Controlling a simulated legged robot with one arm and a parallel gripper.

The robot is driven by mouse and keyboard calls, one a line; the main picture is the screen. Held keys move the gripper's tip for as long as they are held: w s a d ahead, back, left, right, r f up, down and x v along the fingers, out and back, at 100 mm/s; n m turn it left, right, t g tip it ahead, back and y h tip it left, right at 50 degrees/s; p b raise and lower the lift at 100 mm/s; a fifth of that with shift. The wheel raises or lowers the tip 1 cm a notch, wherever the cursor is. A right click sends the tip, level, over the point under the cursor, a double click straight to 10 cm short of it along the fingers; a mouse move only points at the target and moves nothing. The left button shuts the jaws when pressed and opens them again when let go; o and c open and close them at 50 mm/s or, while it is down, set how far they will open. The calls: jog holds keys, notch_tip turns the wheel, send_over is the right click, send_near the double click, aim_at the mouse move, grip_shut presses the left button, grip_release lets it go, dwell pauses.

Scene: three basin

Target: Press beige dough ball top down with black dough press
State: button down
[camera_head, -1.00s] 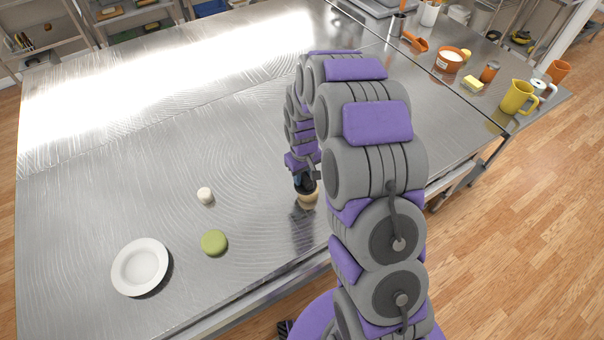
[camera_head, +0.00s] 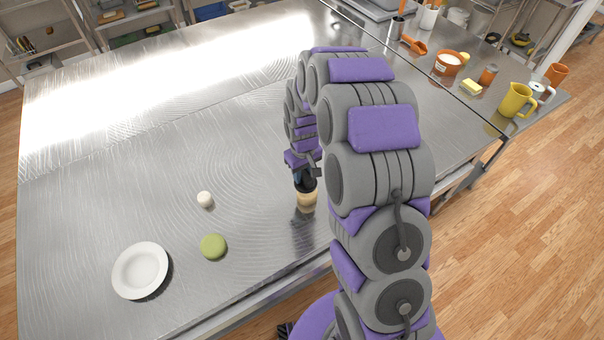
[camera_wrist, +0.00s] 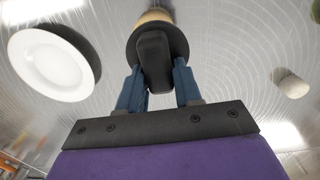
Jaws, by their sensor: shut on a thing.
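My gripper (camera_wrist: 160,88) is shut on the black dough press (camera_wrist: 154,60), with a blue finger on each side of its handle. The press's round dark base faces away from the wrist. The beige dough ball (camera_wrist: 153,16) shows just beyond that base in the wrist view, partly hidden by it. In the head view, my gripper (camera_head: 302,172) holds the press (camera_head: 305,184) directly over the beige dough (camera_head: 307,200), near the table's front edge. The dough's top is hidden by the press. I cannot tell whether they touch.
A green round dough piece (camera_head: 213,246), a small whitish piece (camera_head: 205,199) and a white plate (camera_head: 140,270) lie to the left on the metal table (camera_head: 90,190). Yellow jug (camera_head: 516,100), orange bowl (camera_head: 448,64) and other items stand far right. The table's left and back are clear.

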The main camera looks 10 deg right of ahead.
jog(key=shift+f, duration=0.2)
dwell(0.5)
jog(key=shift+f+b, duration=0.35)
jog(key=shift+f, duration=1.2)
dwell(0.7)
jog(key=shift+r+p, duration=0.45)
jog(key=shift+r, duration=1)
jog(key=shift+f, duration=0.35)
jog(key=shift+f+b, duration=0.35)
jog(key=shift+f, duration=1.25)
